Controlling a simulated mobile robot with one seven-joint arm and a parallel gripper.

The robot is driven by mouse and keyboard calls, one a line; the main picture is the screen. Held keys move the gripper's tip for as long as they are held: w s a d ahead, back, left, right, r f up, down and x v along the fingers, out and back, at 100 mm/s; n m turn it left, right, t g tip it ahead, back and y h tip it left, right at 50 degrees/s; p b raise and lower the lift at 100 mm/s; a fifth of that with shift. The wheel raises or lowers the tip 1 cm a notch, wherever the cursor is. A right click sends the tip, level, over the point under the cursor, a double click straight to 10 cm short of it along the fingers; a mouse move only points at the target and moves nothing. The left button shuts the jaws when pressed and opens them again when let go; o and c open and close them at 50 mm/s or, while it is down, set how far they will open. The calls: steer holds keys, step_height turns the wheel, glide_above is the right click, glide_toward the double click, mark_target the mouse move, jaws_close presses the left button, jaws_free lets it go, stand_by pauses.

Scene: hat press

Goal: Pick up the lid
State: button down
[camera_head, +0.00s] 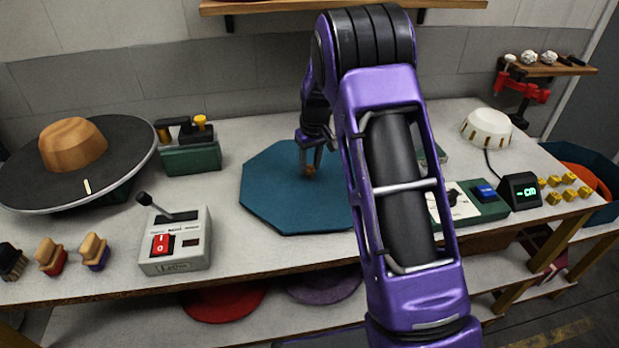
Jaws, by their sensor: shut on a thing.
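The lid (272,195) is a flat teal octagon in the middle of the worktable, with a small brown knob (310,171) near its centre. My gripper (311,168) points down over the lid, its fingers shut on the knob. My purple arm hides the lid's right part. The lid lies level at or very close to the tabletop; I cannot tell whether there is a gap under it.
A wide-brimmed dark form with a wooden crown (73,145) stands at left. A grey switch box (176,240) with a lever is left of the lid. A green box (190,155) stands behind. Small yellow pieces (570,192) and a teal octagonal bin (601,182) are at right.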

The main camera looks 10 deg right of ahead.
mark_target(311, 168)
step_height(311, 168, up, 10)
stand_by(0.5)
steer(key=shift+s+d, duration=0.1)
